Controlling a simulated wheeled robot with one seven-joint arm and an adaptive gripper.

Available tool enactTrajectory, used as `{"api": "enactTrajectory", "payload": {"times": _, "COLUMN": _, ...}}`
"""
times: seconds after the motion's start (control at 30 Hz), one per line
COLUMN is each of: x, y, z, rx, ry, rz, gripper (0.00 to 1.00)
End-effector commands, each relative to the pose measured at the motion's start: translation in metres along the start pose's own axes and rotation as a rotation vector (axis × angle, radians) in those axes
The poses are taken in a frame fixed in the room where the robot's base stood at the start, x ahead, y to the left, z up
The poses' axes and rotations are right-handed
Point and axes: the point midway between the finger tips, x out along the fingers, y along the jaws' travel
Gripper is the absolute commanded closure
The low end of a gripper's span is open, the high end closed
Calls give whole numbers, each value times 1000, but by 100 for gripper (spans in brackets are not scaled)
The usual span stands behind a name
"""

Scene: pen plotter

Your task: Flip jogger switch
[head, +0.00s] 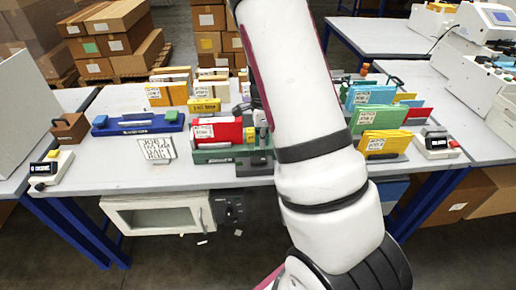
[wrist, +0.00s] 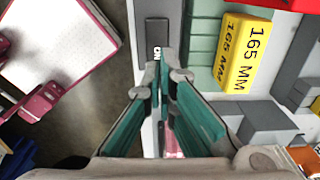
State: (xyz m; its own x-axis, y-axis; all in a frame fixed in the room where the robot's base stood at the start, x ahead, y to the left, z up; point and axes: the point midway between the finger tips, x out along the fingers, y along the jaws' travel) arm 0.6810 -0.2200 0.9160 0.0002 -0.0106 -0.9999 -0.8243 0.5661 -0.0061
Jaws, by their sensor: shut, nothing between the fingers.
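No part can be identified for certain as the jogger switch. In the wrist view a dark grey bar (wrist: 157,28) has a small white-marked piece (wrist: 157,52) at its near end, just beyond my fingertips; I cannot tell whether this is the switch. My gripper (wrist: 164,77) is shut and empty, its tips pointing at that piece. Contact cannot be judged. In the head view my arm hides most of the gripper. A green rack (head: 213,155) holding a red folder (head: 217,131) stands left of my arm, with a dark labelled unit (head: 254,163) at its front.
A yellow 165 MM block (wrist: 240,55) and grey blocks (wrist: 268,122) lie right of the fingers. A blue device (head: 138,123), a white sign (head: 157,149) and small labelled boxes (head: 50,168) (head: 437,142) stand on the table. Coloured folders (head: 384,142) stand right of my arm.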

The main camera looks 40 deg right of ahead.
Motion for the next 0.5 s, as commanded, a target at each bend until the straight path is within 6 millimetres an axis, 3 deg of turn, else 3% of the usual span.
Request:
{"api": "enactTrajectory", "payload": {"times": 0.2, "x": -48, "y": -3, "z": 0, "rx": -1, "ry": 0, "rz": -7, "gripper": 100}}
{"api": "enactTrajectory", "payload": {"times": 0.5, "x": -81, "y": -2, "z": -1, "rx": 0, "ry": 1, "rz": -4, "gripper": 100}}
